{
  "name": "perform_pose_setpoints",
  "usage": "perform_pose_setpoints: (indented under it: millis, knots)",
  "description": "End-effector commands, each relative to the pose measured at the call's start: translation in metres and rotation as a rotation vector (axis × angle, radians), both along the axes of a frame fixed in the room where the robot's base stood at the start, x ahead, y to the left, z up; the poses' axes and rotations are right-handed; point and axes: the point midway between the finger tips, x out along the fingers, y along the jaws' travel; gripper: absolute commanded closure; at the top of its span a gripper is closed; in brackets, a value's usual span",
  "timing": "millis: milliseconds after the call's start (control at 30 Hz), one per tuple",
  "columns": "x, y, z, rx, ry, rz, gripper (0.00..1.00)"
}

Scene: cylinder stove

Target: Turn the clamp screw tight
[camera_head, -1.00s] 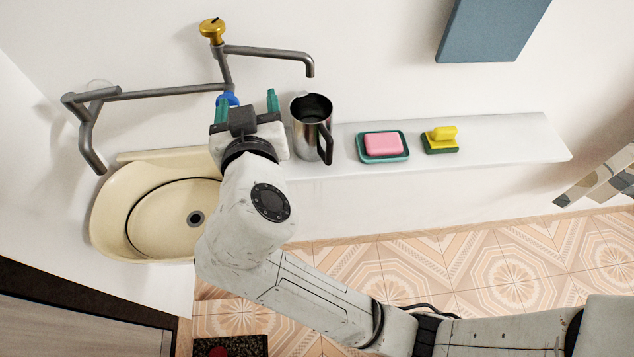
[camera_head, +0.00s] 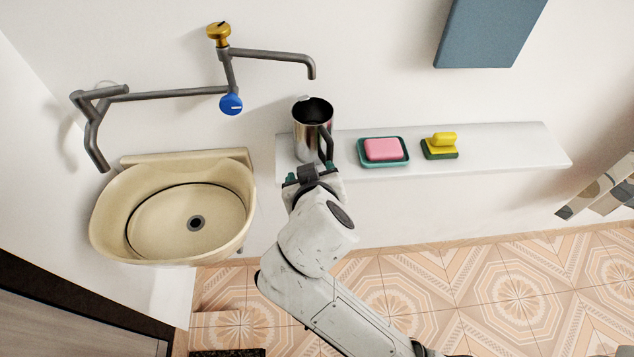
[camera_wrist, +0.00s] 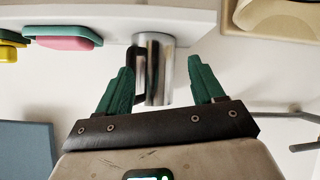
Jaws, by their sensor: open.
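I see no clamp screw in either view. The head view shows wall pipes with a yellow knob (camera_head: 218,33) at the top and a blue knob (camera_head: 231,104) below it. A steel pitcher (camera_head: 312,115) with a dark handle stands upright on the white shelf. My gripper (camera_head: 308,172) is in front of the pitcher, near the shelf's left front edge. In the wrist view the green fingers of my gripper (camera_wrist: 161,82) are spread apart with nothing held. The pitcher (camera_wrist: 166,70) appears between and beyond them; contact cannot be seen.
A cream basin (camera_head: 245,205) is on the left. The white shelf (camera_head: 510,150) also holds a pink soap (camera_head: 384,149) in a teal dish and a yellow-green sponge (camera_head: 440,152). A blue-grey panel (camera_head: 490,35) hangs on the wall above. The tiled floor in front looks clear.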

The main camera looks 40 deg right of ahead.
Motion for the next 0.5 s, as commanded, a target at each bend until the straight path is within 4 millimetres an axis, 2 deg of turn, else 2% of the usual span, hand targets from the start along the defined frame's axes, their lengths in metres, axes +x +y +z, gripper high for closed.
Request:
perform_pose_setpoints:
  millis: [200, 500]
  knots:
    - [-0.0068, -0.0045, -0.0118, 0.01, 0.038, 0.003, 0.32]
    - [-0.0071, -0.0046, -0.0125, 0.011, 0.041, 0.004, 0.33]
